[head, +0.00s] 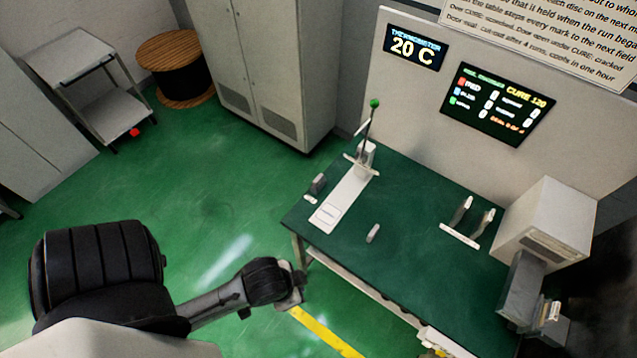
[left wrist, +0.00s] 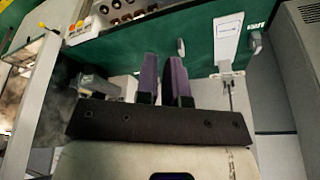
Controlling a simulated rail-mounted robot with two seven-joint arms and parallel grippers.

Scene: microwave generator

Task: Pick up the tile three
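I cannot tell which piece is tile three; no number is legible on any of them. A small grey piece (head: 373,233) stands alone near the front of the green table (head: 405,215); it also shows in the left wrist view (left wrist: 181,47), beyond my fingertips. Two more upright grey pieces, one left (head: 462,210) and one right (head: 484,223), stand by a white strip on the table's right. My left gripper (head: 292,292) is before the table's front left corner, clear of the pieces. In the left wrist view its fingers (left wrist: 163,58) are a narrow gap apart, with nothing between them.
A green-knobbed lever (head: 371,118) rises behind a white plate (head: 340,205), with a dark block (head: 318,184) beside it. A pale box-shaped machine (head: 545,225) stands at the table's right. A tray with round parts (left wrist: 115,15) is below the table edge. The table's middle is mostly clear.

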